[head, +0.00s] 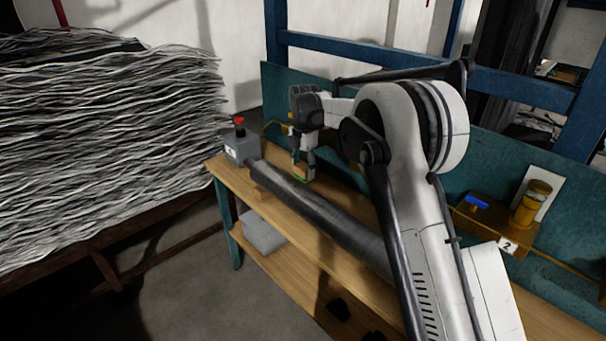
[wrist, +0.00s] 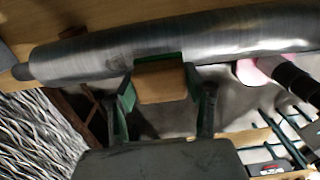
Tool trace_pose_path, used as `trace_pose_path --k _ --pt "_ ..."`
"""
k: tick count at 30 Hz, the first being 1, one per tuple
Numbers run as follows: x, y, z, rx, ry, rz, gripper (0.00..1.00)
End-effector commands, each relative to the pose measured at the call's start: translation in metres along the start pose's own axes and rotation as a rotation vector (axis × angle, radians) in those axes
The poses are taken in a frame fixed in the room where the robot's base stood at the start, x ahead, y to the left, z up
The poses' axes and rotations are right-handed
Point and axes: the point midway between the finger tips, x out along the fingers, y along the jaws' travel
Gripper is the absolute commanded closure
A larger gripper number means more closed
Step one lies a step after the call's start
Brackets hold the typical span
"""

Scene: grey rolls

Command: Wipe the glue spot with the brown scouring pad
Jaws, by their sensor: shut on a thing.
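My gripper (head: 303,172) is shut on the brown scouring pad (wrist: 160,82), a small block held between its two green-edged fingers in the wrist view. The pad also shows in the head view (head: 300,172), small, at the fingertips. The dark grey roll (head: 318,203) lies lengthwise along the wooden bench, and in the wrist view it runs across the top (wrist: 100,52). The pad is at the roll's side, overlapping its lower edge in the wrist view; I cannot tell whether they touch. I cannot make out the glue spot in either view.
A grey box with a red button (head: 240,147) stands at the roll's far end. A yellow container (head: 531,203) and a blue-handled item (head: 477,201) stand at right by a number 2 plate. Stacked wavy sheets (head: 100,140) fill the left. A light grey bin (head: 264,233) is on the lower shelf.

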Motion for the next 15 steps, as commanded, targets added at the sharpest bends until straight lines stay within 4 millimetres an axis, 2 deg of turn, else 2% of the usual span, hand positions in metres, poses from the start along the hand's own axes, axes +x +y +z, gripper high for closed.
trace_pose_path --k 7,15 --pt "-0.023 -0.001 0.001 0.002 0.0 0.0 0.76" --pt "-0.026 -0.001 0.002 0.002 0.0 0.0 0.76"
